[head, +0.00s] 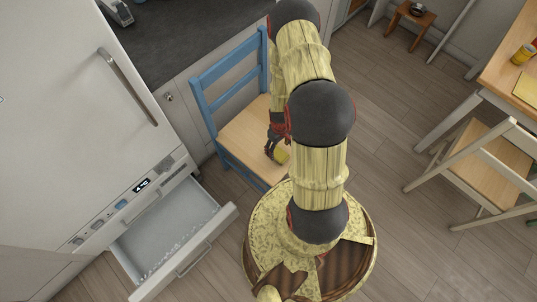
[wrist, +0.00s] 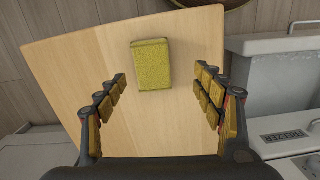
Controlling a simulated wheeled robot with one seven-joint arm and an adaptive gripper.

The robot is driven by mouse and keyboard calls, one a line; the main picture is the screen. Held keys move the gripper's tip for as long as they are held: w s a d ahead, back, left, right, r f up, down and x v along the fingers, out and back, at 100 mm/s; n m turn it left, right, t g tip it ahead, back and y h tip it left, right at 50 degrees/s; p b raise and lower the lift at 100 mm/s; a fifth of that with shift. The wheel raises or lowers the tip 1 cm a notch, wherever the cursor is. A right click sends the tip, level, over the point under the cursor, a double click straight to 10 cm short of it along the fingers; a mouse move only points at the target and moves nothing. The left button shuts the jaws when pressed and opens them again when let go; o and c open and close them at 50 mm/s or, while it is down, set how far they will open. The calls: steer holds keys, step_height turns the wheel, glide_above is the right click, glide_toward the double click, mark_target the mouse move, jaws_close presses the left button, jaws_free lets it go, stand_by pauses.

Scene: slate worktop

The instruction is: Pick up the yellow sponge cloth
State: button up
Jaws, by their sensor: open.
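The yellow sponge cloth (wrist: 151,64) is a small yellow block lying flat on the pale wooden seat (wrist: 75,65) of a blue chair. In the wrist view it is beyond my fingertips, a little left of the middle of the gap between them. My gripper (wrist: 161,78) is open and empty, with one finger on each side of the picture. In the head view my gripper (head: 272,148) hangs over the chair seat, and a yellow patch that appears to be the sponge cloth (head: 282,155) shows beside it, partly hidden by my arm.
The blue chair back (head: 228,75) rises behind the seat. An open freezer drawer (head: 170,235) juts out at the lower left. At the right, a wooden table (head: 497,75) holds a yellow can (head: 523,53) and a flat yellow item (head: 528,88); a folding chair (head: 480,165) stands before it.

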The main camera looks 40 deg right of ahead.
mark_target(279, 153)
steer(key=shift+w+d+n, duration=0.2)
steer(key=shift+d+n, duration=0.1)
steer(key=shift+d, duration=0.05)
steer(key=shift+f, duration=0.2)
steer(key=shift+w+f+b, duration=0.1)
steer(key=shift+f+b, duration=0.3)
steer(key=shift+f, duration=0.55)
steer(key=f+b, duration=0.1)
steer(key=f, duration=0.2)
steer(key=f+b, duration=0.1)
steer(key=f, duration=0.1)
steer(key=shift+d+f+b, duration=0.25)
steer(key=shift+f+b, duration=0.05)
steer(key=shift+r, duration=0.1)
steer(key=shift+c, duration=0.6)
steer(key=c, duration=1.1)
steer(key=shift+c, duration=0.7)
